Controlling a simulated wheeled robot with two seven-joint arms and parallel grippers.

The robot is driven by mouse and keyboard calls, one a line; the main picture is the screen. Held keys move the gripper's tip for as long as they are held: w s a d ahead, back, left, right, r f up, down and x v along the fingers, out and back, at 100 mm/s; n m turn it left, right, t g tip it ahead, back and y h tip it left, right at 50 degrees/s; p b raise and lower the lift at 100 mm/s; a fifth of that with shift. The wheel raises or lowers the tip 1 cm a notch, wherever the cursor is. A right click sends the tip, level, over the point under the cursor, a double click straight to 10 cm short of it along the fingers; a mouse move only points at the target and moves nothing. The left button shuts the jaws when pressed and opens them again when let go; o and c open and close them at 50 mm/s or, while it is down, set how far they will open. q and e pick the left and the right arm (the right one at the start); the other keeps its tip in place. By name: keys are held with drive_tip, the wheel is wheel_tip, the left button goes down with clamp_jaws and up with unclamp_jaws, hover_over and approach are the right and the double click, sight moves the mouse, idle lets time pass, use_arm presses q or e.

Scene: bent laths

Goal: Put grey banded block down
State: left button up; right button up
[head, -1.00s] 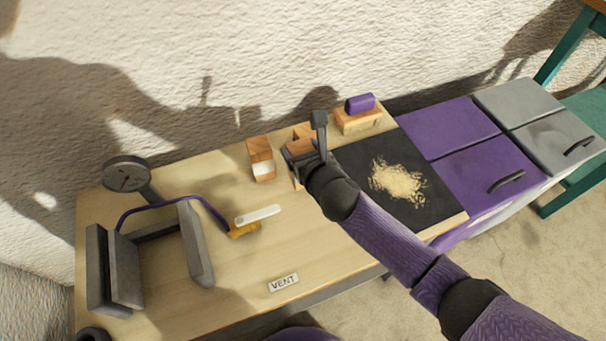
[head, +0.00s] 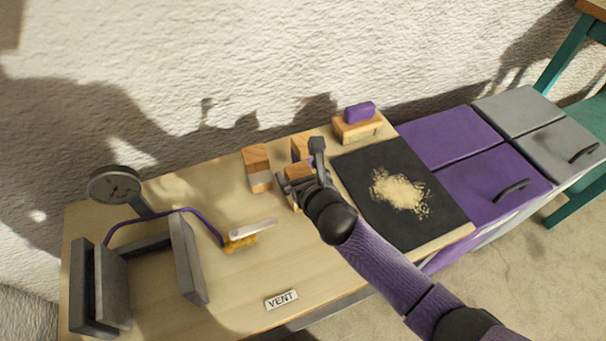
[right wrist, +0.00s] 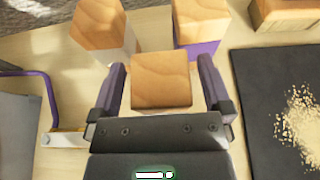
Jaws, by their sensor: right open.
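A wooden block (head: 297,172) stands between the fingers of my right gripper (head: 308,178); its band is mostly hidden, so I cannot tell its colour. In the right wrist view this block (right wrist: 161,80) shows its plain wood top, with a gap to each finger of the open gripper (right wrist: 162,88). Behind it on the left is a block with a pale grey-white band (head: 258,168), also in the right wrist view (right wrist: 102,30). Behind it on the right is a block with a purple band (head: 301,146), also in the right wrist view (right wrist: 201,28). My left gripper is out of view.
A dark mat with a sawdust pile (head: 400,190) lies to the right, and a wooden block with a purple top (head: 357,126) stands behind it. A grey clamp frame (head: 188,260), a gauge (head: 115,185) and a yellow-and-white tool (head: 245,235) are on the left. The bench front is clear near the VENT label (head: 282,299).

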use_arm(q)
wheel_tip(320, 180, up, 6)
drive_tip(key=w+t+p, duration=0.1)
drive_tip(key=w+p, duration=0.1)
drive_tip(key=p, duration=0.4)
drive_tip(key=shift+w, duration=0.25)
use_arm(e)
drive_tip(key=v, duration=1.2)
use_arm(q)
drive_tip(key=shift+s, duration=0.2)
use_arm(e)
drive_tip(key=shift+r, duration=0.15)
